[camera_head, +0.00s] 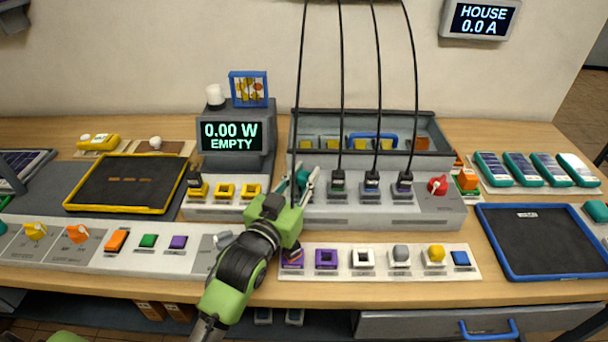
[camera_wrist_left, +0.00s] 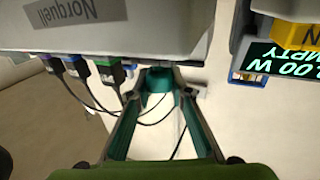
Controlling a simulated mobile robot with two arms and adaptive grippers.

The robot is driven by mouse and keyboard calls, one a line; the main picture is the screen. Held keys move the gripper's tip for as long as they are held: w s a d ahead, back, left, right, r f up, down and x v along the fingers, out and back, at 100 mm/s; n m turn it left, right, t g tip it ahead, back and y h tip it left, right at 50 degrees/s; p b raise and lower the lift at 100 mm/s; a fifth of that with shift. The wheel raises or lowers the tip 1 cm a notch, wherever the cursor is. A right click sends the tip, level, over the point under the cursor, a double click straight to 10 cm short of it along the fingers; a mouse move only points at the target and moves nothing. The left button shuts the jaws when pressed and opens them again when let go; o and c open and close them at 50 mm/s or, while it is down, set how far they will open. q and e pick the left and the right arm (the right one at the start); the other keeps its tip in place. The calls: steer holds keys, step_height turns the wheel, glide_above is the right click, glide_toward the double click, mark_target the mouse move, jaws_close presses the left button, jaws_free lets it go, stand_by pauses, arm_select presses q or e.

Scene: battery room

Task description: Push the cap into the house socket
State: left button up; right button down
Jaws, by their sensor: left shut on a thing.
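My left gripper (camera_head: 298,184) is shut on a teal cap (camera_head: 302,177) at the left end of the grey socket box (camera_head: 430,211). In the left wrist view the cap (camera_wrist_left: 158,82) sits between the two fingers, close against the face of the box (camera_wrist_left: 130,27). A black cable runs up from the cap area in the head view. The house socket itself is hidden behind the cap and fingers, so I cannot tell how deep the cap sits. The house display (camera_head: 482,19) reads 0.0 A. My right gripper is not in view.
Three cabled plugs, green (camera_head: 338,181), blue (camera_head: 371,181) and purple (camera_head: 404,181), stand along the box beside a red knob (camera_head: 437,185). A meter (camera_head: 233,136) reads 0.00 W EMPTY. A white strip (camera_head: 378,271) of coloured switches lies in front. A blue-rimmed tray (camera_head: 545,277) stands right.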

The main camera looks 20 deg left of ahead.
mark_target(304, 174)
arm_select(q)
steer(key=shift+p, duration=0.5)
stand_by(0.5)
stand_by(0.5)
steer(key=shift+r+p, duration=0.7)
steer(key=shift+p, duration=0.2)
steer(key=shift+r, duration=0.1)
steer(key=shift+p, duration=0.35)
stand_by(0.7)
steer(key=shift+r, duration=0.1)
steer(key=shift+r+p, duration=0.7)
steer(key=shift+p, duration=0.25)
